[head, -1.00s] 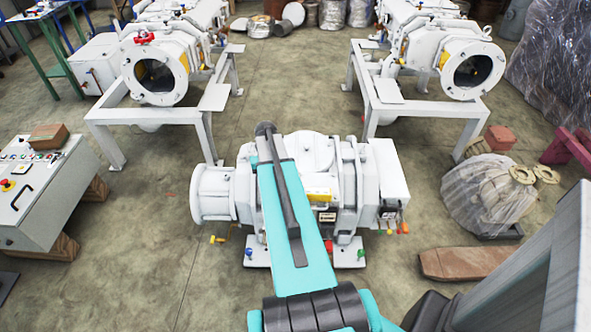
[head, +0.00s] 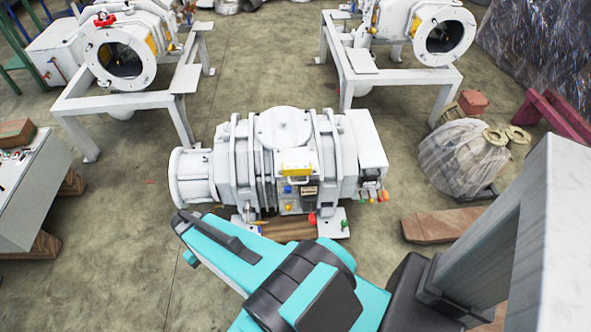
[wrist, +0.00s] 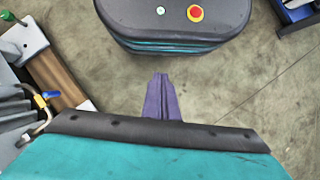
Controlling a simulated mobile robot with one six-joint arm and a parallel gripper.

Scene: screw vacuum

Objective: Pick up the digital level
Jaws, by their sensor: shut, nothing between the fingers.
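A small yellow block (head: 296,169) with a pale front sits on the near side of the white pump (head: 283,128) in the head view. It may be the digital level, but it is too small to be certain. The wrist view does not show it. My gripper's purple fingers (wrist: 161,82) are shut together and empty in the wrist view, above bare floor. In the head view my teal arm reaches left in front of the pump, its elbow below and left of the yellow block; the fingers are hidden there.
Two more white machines on frames (head: 122,55) (head: 440,40) stand behind. A control cabinet (head: 30,190) is at the left. A wrapped bundle (head: 460,160) and a wooden beam (head: 440,225) lie at the right. Floor between the cabinet and pump is clear.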

